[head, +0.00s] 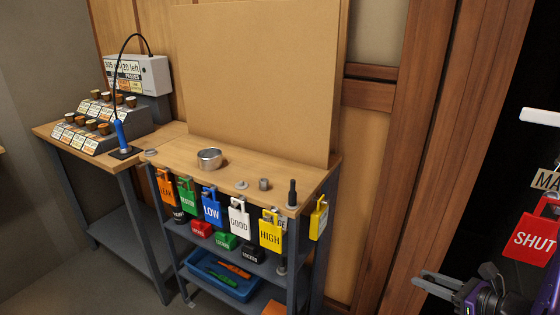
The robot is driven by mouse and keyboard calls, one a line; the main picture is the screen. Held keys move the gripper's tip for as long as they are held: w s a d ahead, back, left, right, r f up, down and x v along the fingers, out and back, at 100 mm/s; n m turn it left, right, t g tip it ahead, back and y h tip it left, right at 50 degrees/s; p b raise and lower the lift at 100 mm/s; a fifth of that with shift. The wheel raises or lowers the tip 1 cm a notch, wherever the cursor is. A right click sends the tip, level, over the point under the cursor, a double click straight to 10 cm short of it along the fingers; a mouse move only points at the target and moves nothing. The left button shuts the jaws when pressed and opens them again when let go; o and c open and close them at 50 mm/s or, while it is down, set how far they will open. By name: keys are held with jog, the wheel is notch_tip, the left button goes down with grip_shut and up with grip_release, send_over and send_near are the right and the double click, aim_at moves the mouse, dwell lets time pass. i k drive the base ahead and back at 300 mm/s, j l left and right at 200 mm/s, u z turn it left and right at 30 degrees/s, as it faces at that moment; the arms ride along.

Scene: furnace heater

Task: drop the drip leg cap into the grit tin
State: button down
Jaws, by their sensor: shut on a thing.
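The grit tin is most likely the round, open-topped metal tin (209,158) standing upright on the wooden bench top. My gripper (420,279) is at the lower right, well to the right of the bench and away from the tin, with its grey fingers pointing left. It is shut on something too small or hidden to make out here. I cannot pick out the drip leg cap for certain. A small grey fitting (264,184) and a flat grey piece (242,185) lie on the bench to the right of the tin.
Coloured tags (212,208) hang along the bench's front edge. A dark upright peg (292,193) stands at its right corner. A tall board (262,80) rises behind. A blue tray (222,282) sits on a lower shelf. A red SHUT tag (533,238) hangs above right of my gripper.

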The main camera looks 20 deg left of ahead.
aim_at(216, 163)
jog(key=u, duration=1.55)
